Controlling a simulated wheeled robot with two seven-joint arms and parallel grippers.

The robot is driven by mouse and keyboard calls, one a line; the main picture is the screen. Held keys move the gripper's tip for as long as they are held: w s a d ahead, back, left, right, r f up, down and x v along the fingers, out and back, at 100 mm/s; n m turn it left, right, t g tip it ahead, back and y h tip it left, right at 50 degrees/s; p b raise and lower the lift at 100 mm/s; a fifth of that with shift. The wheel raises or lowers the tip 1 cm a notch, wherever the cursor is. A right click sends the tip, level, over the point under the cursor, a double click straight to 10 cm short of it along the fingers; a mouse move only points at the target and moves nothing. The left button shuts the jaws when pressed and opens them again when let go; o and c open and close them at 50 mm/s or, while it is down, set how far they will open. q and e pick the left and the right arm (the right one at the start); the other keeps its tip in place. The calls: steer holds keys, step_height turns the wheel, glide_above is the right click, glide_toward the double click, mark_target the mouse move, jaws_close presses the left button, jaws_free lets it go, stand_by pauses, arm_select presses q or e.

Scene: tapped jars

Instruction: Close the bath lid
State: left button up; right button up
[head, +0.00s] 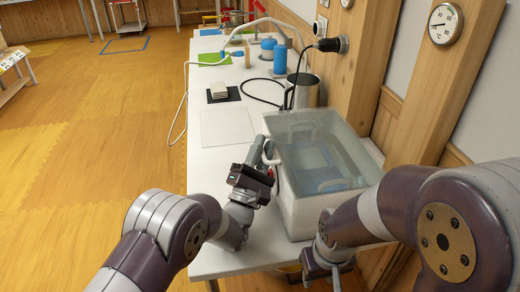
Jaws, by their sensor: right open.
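The bath (290,203) is a pale rectangular tub near the table's right edge. Its top shows a see-through surface with a bluish shape below; I cannot tell lid from water there, nor the lid's position. A pale curved handle (267,153) sticks out at the bath's left side. My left gripper (261,152) is beside that handle, its dark fingers pointing away from me; whether they grip it is unclear. My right gripper (325,280) is open, low at the bath's near side, partly hidden by my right arm.
A metal cylinder (304,92) with a black cable stands behind the bath. A white sheet (227,126) and a black pad (223,95) with pale blocks lie on the white table (222,205). Blue jars (280,60) stand farther back. A wooden wall post (355,75) borders the right.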

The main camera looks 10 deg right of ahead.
arm_select(q)
steer(key=shift+a, duration=0.15)
stand_by(0.3)
steer(key=s+a+p, duration=0.1)
steer(key=s+a, duration=0.6)
steer(key=s, duration=0.4)
steer(key=shift+f, duration=0.35)
